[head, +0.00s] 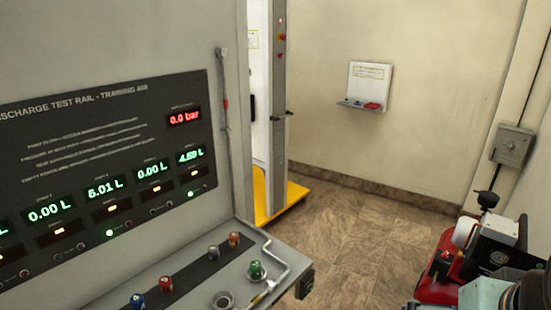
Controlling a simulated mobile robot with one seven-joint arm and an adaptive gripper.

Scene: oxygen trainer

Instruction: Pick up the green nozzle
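The green nozzle (256,270) stands upright on the grey ledge of the test rail, near the bottom centre of the head view. It appears to sit in a round socket, with a bent metal pipe (285,262) close on its right. My gripper is not clearly seen in this view, so I cannot tell its state or its distance from the nozzle.
An empty-looking round socket (223,300) is near the green nozzle. Red and black equipment (440,284) fills the lower right. Open floor (370,245) lies between.

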